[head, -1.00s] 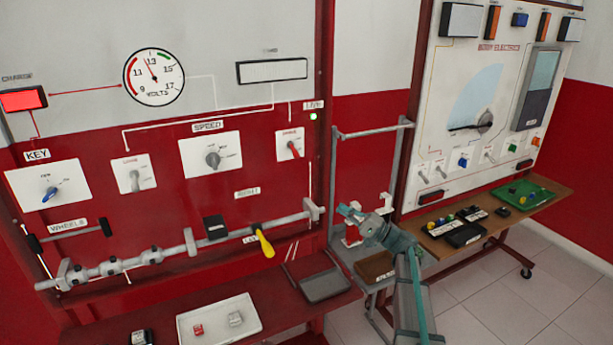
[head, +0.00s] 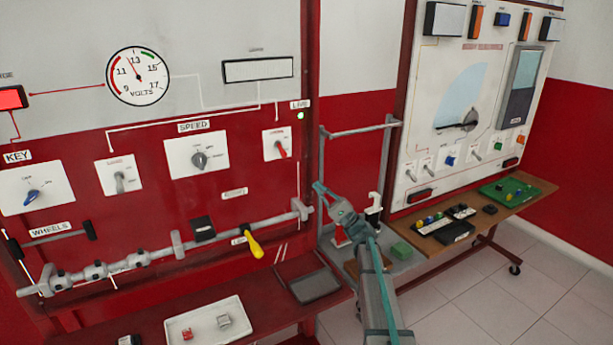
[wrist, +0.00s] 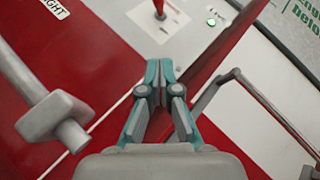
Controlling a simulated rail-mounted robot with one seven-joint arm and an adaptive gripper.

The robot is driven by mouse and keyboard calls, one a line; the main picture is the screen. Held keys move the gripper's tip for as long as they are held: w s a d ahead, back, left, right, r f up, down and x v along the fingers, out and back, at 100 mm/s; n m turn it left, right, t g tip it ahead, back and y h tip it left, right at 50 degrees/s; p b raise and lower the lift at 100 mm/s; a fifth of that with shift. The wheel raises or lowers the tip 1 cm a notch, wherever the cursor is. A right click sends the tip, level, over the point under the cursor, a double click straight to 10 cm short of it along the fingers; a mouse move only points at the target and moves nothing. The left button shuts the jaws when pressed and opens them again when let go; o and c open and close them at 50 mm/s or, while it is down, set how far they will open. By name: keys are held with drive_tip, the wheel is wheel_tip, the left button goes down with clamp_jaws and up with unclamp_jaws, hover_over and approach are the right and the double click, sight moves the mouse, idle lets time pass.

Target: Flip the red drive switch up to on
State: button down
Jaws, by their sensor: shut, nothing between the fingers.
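The red drive switch (head: 282,150) is a small red lever on a white plate (head: 270,137) at the right side of the red panel. Its lever points downward in the head view. In the wrist view the red lever (wrist: 159,8) shows at the top edge, partly cut off. My gripper (head: 318,187) is below and to the right of the switch, apart from it. In the wrist view my gripper (wrist: 160,72) has its teal fingertips together, empty, pointing toward the switch plate (wrist: 150,27).
A green light (head: 300,115) glows above the switch. A grey shaft (head: 140,260) with a yellow handle (head: 252,244) runs below, its end bracket (wrist: 55,118) left of my gripper in the wrist view. A grey rail frame (head: 360,131) stands at the right.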

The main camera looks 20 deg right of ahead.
sight(282, 151)
drive_tip(key=s+p+x, duration=0.1)
drive_tip(key=p+x, duration=0.1)
drive_tip(key=x, duration=0.4)
drive_tip(key=s+p+x, duration=0.1)
drive_tip(key=p+x, duration=0.2)
drive_tip(key=x, duration=0.3)
drive_tip(key=shift+s+a+r, duration=0.25)
drive_tip(key=shift+a+r, duration=0.2)
drive_tip(key=shift+a, duration=0.1)
